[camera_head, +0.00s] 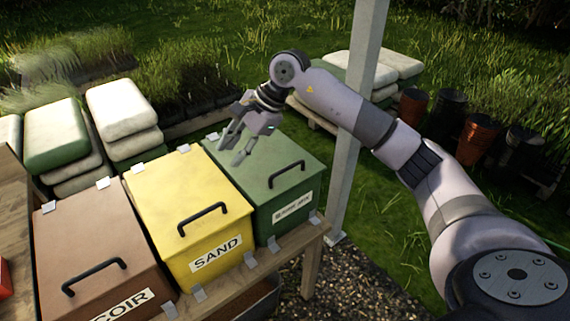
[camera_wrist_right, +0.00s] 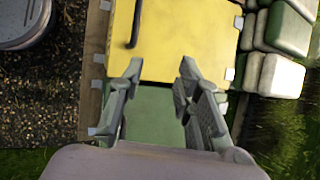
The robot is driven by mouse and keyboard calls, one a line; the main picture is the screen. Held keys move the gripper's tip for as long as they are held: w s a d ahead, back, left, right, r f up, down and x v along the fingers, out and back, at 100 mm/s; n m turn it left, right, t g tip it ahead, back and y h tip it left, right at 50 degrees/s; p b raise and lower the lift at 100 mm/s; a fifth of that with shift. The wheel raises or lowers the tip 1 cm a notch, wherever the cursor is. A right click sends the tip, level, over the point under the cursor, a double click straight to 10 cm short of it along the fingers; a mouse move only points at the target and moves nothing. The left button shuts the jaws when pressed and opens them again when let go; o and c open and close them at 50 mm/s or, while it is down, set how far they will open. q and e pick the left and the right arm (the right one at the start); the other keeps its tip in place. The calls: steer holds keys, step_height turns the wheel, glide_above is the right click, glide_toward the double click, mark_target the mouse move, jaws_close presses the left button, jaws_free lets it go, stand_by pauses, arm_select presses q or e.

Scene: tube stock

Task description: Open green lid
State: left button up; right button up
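The green box (camera_head: 268,215) stands at the right end of a row on a wooden bench, with its green lid (camera_head: 262,168) closed. A black handle (camera_head: 286,174) sits near the lid's front edge. My right gripper (camera_head: 238,150) is open and empty above the lid's back left part, away from the handle. In the right wrist view, its two fingers (camera_wrist_right: 152,88) spread apart over the green lid (camera_wrist_right: 152,108) and the yellow lid's edge. The green handle does not show there. My left gripper is in neither view.
The yellow SAND box (camera_head: 208,258) and brown COIR box (camera_head: 85,237) stand left of the green box, lids closed. A pale post (camera_head: 354,150) rises just right of the bench (camera_head: 312,240). Stacked sacks (camera_head: 122,112) and grass trays lie behind. Pots (camera_head: 480,140) stand at back right.

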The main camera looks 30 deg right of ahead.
steer(key=s+d+r+g+h, duration=0.1)
steer(key=d+r+h, duration=0.15)
steer(key=d, duration=0.45)
steer(key=s+d+r+h, duration=0.1)
steer(key=d+h, duration=0.2)
steer(key=d, duration=0.5)
steer(key=p, duration=0.4)
glide_toward(285, 168)
steer(key=x, duration=0.8)
steer(key=shift+a+f, duration=0.1)
steer(key=shift+c, duration=0.5)
jaws_close()
